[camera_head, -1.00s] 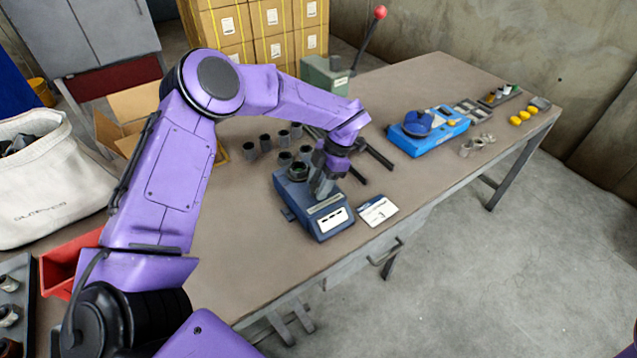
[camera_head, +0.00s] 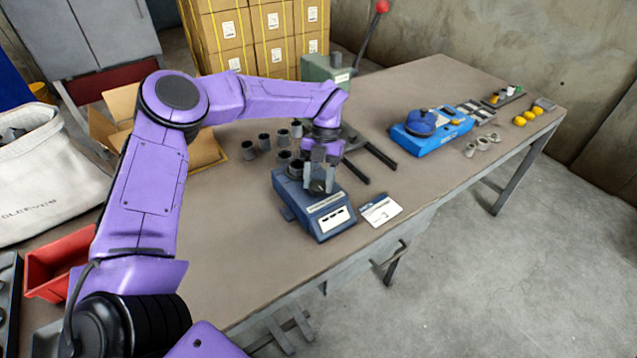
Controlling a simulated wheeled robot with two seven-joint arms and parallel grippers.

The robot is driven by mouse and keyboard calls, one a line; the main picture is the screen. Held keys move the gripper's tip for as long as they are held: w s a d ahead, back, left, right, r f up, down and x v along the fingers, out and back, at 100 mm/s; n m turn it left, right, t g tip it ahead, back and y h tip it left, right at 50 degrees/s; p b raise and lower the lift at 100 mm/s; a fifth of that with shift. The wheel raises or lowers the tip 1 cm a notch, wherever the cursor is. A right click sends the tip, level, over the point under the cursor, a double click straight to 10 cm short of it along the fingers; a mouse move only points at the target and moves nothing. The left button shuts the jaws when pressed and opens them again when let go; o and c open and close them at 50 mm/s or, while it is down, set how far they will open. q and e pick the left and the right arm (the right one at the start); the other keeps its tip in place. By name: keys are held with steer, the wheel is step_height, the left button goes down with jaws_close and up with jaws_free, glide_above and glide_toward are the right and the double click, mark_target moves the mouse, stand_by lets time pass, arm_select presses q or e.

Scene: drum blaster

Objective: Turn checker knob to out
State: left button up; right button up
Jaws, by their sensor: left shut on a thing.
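The checker (camera_head: 322,232) is a dark blue box with a white label on its sloped front. It sits near the front edge of the table, in the middle of the head view. My left gripper (camera_head: 318,183) points down onto the top of the checker. It is shut on the small dark knob (camera_head: 317,187), which shows partly between and below the fingers. The knob's pointer and its markings are too small to read. A dark round socket on the checker's top, just left of the fingers, is partly hidden. My right gripper is not in view.
Several dark cylinders (camera_head: 249,151) stand behind the checker. A white card (camera_head: 381,210) lies right of it. A blue device (camera_head: 432,138) stands farther right, and a green press (camera_head: 325,73) with a red-knobbed lever behind. The table (camera_head: 230,235) left of the checker is clear.

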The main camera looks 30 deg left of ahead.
arm_select(q)
steer(key=shift+w+n, duration=0.1)
steer(key=shift+n, duration=0.4)
steer(key=shift+b, duration=0.3)
steer(key=o, duration=1)
steer(key=shift+w+a, duration=0.1)
steer(key=v, duration=1)
steer(key=shift+a+r, duration=0.2)
steer(key=shift+r, duration=0.05)
